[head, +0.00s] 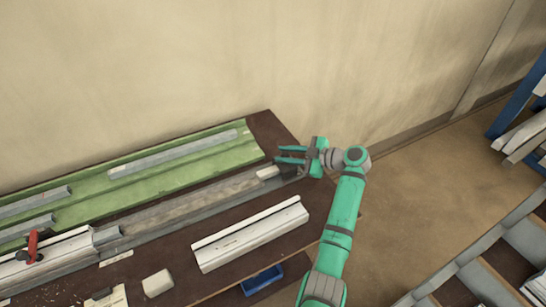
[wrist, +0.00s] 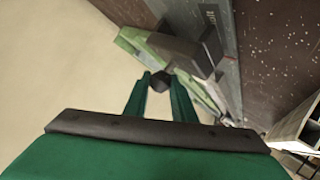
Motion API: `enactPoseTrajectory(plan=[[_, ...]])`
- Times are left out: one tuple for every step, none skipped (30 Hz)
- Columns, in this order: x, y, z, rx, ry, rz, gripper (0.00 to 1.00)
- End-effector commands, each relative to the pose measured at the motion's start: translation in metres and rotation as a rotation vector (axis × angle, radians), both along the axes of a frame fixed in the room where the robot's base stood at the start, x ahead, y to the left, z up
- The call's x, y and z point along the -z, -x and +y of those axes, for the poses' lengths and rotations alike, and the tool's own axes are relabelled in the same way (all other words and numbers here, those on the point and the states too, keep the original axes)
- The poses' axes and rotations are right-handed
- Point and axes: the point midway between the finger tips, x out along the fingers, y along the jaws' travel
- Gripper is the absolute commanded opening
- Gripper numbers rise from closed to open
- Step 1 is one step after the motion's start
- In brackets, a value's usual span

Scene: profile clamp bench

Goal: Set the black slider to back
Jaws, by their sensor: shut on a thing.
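My gripper (head: 279,156) is at the right end of the long profile rail on the bench. In the wrist view my gripper (wrist: 160,82) has its two green fingers closed around a small black knob (wrist: 160,80), which looks like the black slider's handle. A grey-brown block (wrist: 187,55) with a dark end sits just beyond the knob on the rail. In the head view the knob is hidden by the fingers. The slider's exact setting cannot be told.
A green tray (head: 200,157) with grey bars lies behind the rail. A white profile (head: 250,235) lies in front. A red-handled clamp (head: 32,246), a pale block (head: 158,283) and a blue bin (head: 262,281) are also there. A wall (head: 230,60) stands behind.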

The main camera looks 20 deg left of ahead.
Motion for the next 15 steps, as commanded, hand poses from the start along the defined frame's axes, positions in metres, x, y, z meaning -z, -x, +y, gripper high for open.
enactPoseTrajectory(plan=[[0.0008,-0.0026,-0.0055,0.004,0.0,0.002,0.0],[0.0009,-0.0034,-0.007,0.002,0.001,0.001,0.0],[0.0012,-0.0041,-0.0084,0.001,0.001,0.002,0.0],[0.0014,-0.0046,-0.0093,0.001,0.001,0.003,0.0],[0.0016,-0.005,-0.01,0.0,0.001,0.004,0.0],[0.0017,-0.0055,-0.0108,0.0,0.001,0.004,0.0],[0.0017,-0.0058,-0.0113,0.0,0.001,0.004,0.0],[0.0017,-0.006,-0.0117,0.001,0.001,0.003,0.0],[0.0016,-0.0064,-0.0121,0.0,0.001,0.002,0.0],[0.0016,-0.0066,-0.0123,0.002,0.001,0.002,0.0],[0.0016,-0.0068,-0.0125,0.002,0.001,0.002,0.0],[0.0015,-0.007,-0.0127,0.003,0.002,0.002,0.0],[0.0014,-0.0072,-0.0128,0.004,0.002,0.001,0.0],[0.0014,-0.0074,-0.013,0.004,0.002,0.001,0.0],[0.0013,-0.0076,-0.0132,0.005,0.002,0.001,0.0]])
